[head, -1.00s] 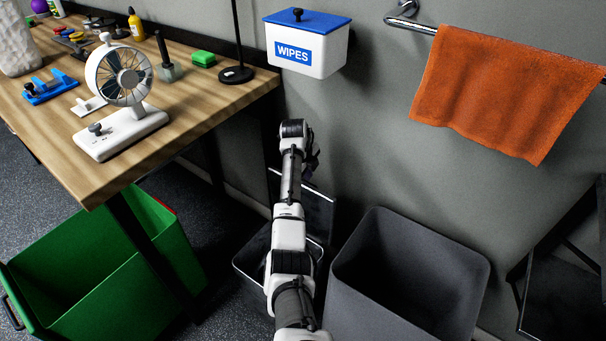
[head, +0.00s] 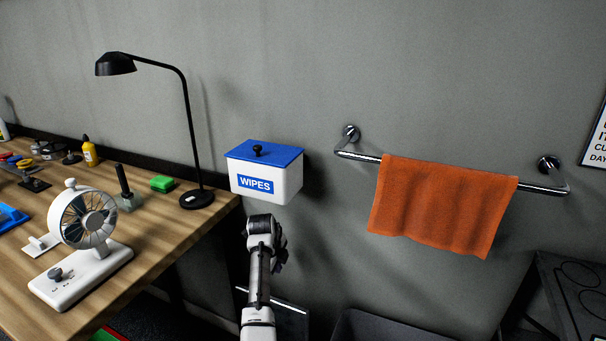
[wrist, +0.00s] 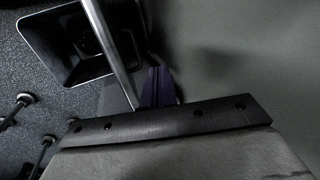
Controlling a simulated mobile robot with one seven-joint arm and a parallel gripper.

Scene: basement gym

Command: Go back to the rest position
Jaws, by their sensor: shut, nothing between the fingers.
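My arm reaches up from the bottom of the head view, with my gripper (head: 282,246) at its far end, below the wipes box and in front of the grey wall. The gripper is partly hidden by the wrist there. In the wrist view my gripper (wrist: 158,86) shows as dark fingers close together beyond a black bar. It is shut and empty.
The wipes box (head: 262,172) with a blue lid is on the wall just above my arm. A wooden workbench (head: 150,235) with a white fan (head: 85,220) and a black lamp (head: 187,120) stands left. An orange towel (head: 440,205) hangs on a rail at right. A grey bin (head: 375,327) is below.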

